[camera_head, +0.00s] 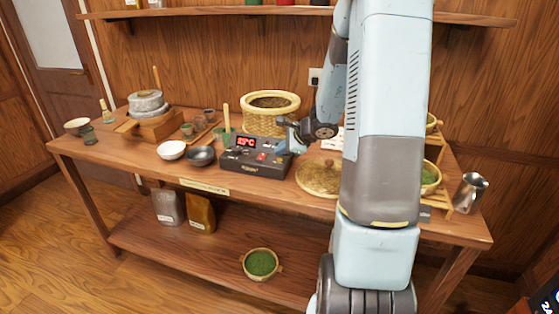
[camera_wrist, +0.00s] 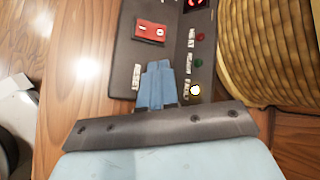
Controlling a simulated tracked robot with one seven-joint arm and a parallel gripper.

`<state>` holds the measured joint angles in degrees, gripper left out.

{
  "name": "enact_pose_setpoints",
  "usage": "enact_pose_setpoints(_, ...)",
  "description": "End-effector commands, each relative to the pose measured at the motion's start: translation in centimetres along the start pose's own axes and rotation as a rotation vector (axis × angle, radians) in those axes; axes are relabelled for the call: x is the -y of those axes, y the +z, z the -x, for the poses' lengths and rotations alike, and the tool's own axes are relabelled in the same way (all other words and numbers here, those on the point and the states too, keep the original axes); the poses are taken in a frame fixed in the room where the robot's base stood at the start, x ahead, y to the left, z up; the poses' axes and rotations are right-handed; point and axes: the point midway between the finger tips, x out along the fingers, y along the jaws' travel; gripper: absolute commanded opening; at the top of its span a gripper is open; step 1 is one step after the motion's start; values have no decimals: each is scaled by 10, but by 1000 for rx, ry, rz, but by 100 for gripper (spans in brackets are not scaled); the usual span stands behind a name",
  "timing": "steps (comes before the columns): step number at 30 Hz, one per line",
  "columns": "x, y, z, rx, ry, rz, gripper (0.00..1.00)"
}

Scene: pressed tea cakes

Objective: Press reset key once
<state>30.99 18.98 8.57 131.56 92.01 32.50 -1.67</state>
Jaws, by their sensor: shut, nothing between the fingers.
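The dark control box (camera_head: 255,162) stands on the wooden table with a lit red display. In the wrist view its panel (camera_wrist: 125,45) shows a red rocker switch (camera_wrist: 150,31), a row of small round lamps and a white label (camera_wrist: 137,77), too blurred to read surely. My gripper (camera_wrist: 158,66) is shut and empty, its blue fingertips over the panel between that label and the lamps. The reset key is not clearly visible and may be hidden under the fingertips. I cannot tell whether they touch the panel. In the head view my gripper (camera_head: 295,142) is at the box's right side.
A woven basket (camera_head: 270,108) stands close behind the box, beside my gripper in the wrist view. A round woven tray (camera_head: 318,180) lies to the right. A dark bowl (camera_head: 202,156) and a white bowl (camera_head: 171,150) are to the left.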

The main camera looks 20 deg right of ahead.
Motion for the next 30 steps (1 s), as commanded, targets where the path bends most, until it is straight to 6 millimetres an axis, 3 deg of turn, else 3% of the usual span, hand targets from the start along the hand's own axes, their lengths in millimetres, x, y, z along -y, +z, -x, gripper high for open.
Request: enact_pose_setpoints(30, -4, -4, -5, 0, 0, 0, 0)
